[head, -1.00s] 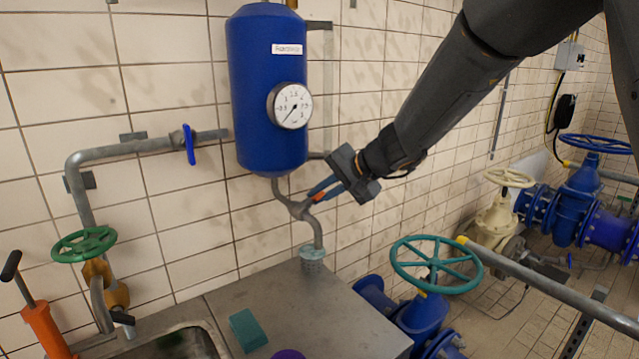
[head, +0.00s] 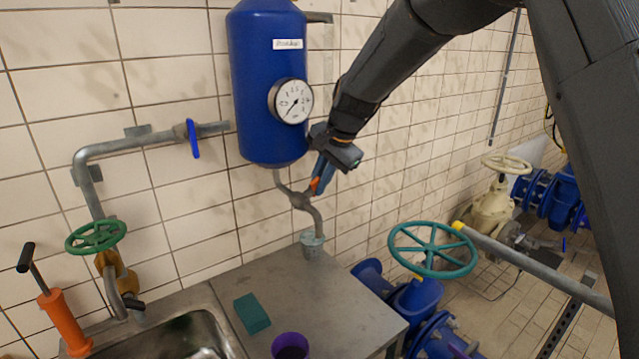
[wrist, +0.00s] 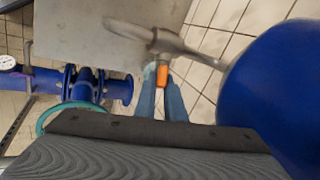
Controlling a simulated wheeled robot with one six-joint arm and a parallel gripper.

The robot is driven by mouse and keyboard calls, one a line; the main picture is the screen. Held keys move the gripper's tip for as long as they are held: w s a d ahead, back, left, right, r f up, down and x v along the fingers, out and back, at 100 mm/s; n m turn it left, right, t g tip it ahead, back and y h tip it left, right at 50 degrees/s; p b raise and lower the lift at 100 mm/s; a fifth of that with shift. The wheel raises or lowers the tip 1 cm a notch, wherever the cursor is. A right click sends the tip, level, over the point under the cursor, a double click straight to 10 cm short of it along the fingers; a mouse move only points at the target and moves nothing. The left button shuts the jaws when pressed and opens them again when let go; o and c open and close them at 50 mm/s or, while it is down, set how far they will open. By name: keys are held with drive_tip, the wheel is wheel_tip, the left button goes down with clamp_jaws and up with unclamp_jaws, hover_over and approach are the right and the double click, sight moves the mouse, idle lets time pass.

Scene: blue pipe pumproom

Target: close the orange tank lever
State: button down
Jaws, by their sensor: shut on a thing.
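The orange tank lever (head: 315,184) is a small orange handle on the pipe valve under the blue tank (head: 268,90). In the head view it points up and to the right from the valve, partly covered by my fingers. My gripper (head: 319,177) reaches it from the upper right, its blue fingers shut on the lever. In the wrist view the orange lever (wrist: 162,76) shows at the fingertips, against the grey pipe (wrist: 190,50). The far side of the lever is hidden.
A round gauge (head: 291,101) sits on the tank close to my wrist. Below are a metal counter (head: 335,300), a green sponge (head: 252,314) and a purple cup (head: 290,346). A teal handwheel (head: 432,249) stands at the right. Tiled wall lies close behind the pipe.

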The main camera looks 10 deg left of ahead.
drive_tip(key=shift+s+a+f, duration=0.15)
drive_tip(key=shift+s, duration=0.1)
idle(0.3)
drive_tip(key=c, duration=1.9)
unclamp_jaws()
drive_tip(key=shift+o, duration=0.3)
drive_tip(key=shift+s+a, duration=0.1)
drive_tip(key=shift+a, duration=0.05)
drive_tip(key=shift+w+d, duration=0.2)
drive_tip(key=shift+r, duration=0.35)
drive_tip(key=s+d+r+b, duration=0.2)
drive_tip(key=s+d+b, duration=0.4)
drive_tip(key=d, duration=0.5)
drive_tip(key=shift+s, duration=0.5)
drive_tip(key=shift+r, duration=0.1)
